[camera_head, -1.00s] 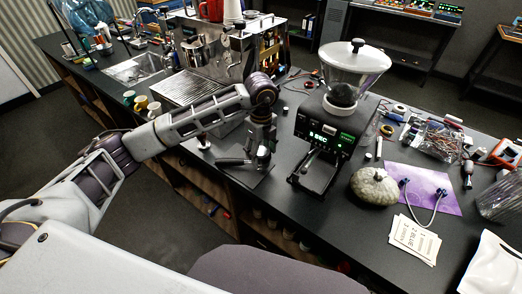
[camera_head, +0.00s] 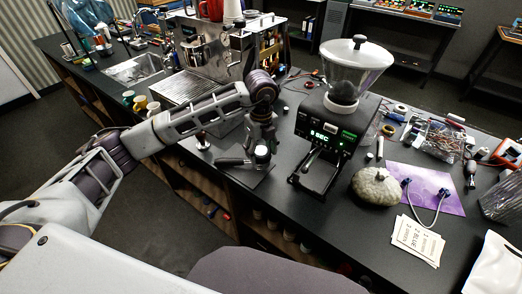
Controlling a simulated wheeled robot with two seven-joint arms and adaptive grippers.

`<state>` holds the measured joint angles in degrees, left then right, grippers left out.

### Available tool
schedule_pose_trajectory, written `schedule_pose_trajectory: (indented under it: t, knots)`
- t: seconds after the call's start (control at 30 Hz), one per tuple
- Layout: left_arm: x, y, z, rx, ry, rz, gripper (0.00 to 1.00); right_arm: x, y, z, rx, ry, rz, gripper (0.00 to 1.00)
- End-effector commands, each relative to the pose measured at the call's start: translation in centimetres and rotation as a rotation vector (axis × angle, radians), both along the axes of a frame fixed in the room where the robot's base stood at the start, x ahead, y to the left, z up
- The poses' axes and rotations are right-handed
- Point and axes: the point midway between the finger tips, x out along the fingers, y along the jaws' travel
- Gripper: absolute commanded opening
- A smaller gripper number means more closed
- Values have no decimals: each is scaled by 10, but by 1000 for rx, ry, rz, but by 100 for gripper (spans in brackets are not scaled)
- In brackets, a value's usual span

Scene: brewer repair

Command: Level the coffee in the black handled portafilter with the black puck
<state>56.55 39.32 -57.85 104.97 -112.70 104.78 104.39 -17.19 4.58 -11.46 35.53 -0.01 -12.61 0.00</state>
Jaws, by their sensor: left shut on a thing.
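My left gripper (camera_head: 262,143) points down over the dark mat (camera_head: 243,176) near the counter's front edge. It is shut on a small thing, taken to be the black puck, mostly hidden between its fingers. Directly below is the portafilter, its black handle (camera_head: 231,161) pointing left and its metal basket (camera_head: 262,158) under the fingertips. The puck seems to be at the basket's top; contact is too small to make out. The coffee inside is hidden. My right gripper is not in view.
The grinder (camera_head: 327,138) with its clear hopper stands just right of the mat. The espresso machine (camera_head: 215,60) is behind. A tamper-like tool (camera_head: 202,140) stands left of the mat. A grey-green pumpkin-shaped object (camera_head: 376,187) and cards (camera_head: 417,240) lie to the right.

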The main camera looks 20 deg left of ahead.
Motion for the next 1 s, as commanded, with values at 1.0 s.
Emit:
schedule_pose_trajectory:
  t: [1.0]
  knots:
    - [0,0,0,-1,-1,65,21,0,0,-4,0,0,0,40]
